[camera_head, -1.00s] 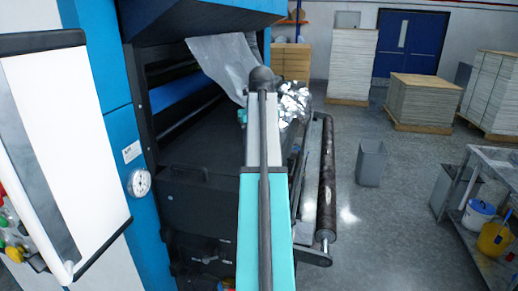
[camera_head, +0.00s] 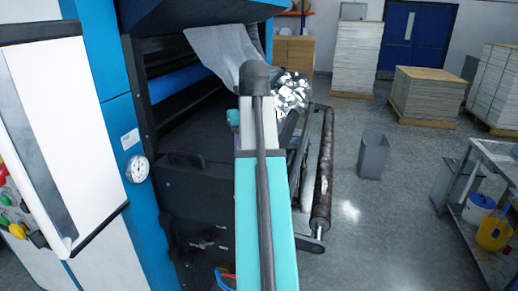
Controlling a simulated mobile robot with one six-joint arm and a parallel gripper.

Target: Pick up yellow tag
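No yellow tag can be made out in the head view. My arm fills the middle of the picture, with its teal link in front of the laminating machine (camera_head: 180,195). My gripper is not in view, so its fingers and anything in them cannot be seen. The arm hides part of the machine's front and the floor behind it. A small blue and red item (camera_head: 224,279) shows at the bottom edge beside the arm; I cannot tell what it is.
Crumpled silver foil (camera_head: 290,92) and a dark roller (camera_head: 324,170) are right of my arm. A grey bin (camera_head: 373,157) stands on open floor. A metal cart (camera_head: 490,200) with a yellow bucket (camera_head: 494,233) is at right. A white panel (camera_head: 60,120) is close at left.

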